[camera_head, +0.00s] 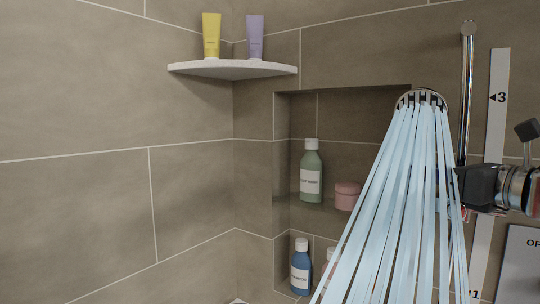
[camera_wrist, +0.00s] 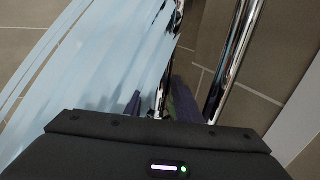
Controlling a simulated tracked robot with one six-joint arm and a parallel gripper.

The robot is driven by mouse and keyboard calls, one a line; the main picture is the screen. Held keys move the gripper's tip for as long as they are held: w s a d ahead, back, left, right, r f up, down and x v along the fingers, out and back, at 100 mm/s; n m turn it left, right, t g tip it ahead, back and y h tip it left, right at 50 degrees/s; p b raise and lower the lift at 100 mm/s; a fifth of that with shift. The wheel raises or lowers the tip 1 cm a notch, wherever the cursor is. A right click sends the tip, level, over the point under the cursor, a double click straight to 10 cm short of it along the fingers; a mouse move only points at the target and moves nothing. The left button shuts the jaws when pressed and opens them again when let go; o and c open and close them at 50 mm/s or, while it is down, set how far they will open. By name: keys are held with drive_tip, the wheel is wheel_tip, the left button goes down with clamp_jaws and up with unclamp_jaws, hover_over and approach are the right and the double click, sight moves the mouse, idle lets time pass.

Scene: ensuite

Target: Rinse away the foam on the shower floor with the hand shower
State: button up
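The hand shower (camera_head: 421,98) is a chrome head at the right of the head view, with wide pale-blue water streams running down from it and fanning to the lower left. Its chrome handle is mostly hidden behind the water there. My gripper (camera_head: 452,190) comes in from the right edge. In the wrist view, the purple-dark fingers of my gripper (camera_wrist: 158,103) sit on both sides of the chrome handle, and it appears shut on it. Water streams fill the left of that view. No foam can be made out, and the shower floor is hardly visible.
A chrome rail (camera_head: 467,60) stands behind the gripper, beside a white marked strip (camera_head: 498,90). A corner shelf (camera_head: 232,69) holds yellow and purple tubes. A wall niche holds a green bottle (camera_head: 311,175), a pink jar (camera_head: 347,195) and a blue bottle (camera_head: 301,268).

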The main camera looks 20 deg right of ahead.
sight(427, 131)
clamp_jaws()
drive_tip(key=shift+r, duration=0.15)
idle(0.4)
wheel_tip(427, 131, up, 6)
drive_tip(key=shift+r, duration=0.25)
drive_tip(key=shift+s+d+r, duration=0.1)
drive_tip(key=shift+s+r, duration=0.1)
drive_tip(key=s+d, duration=0.3)
drive_tip(key=s, duration=1.4)
drive_tip(key=shift+s, duration=0.2)
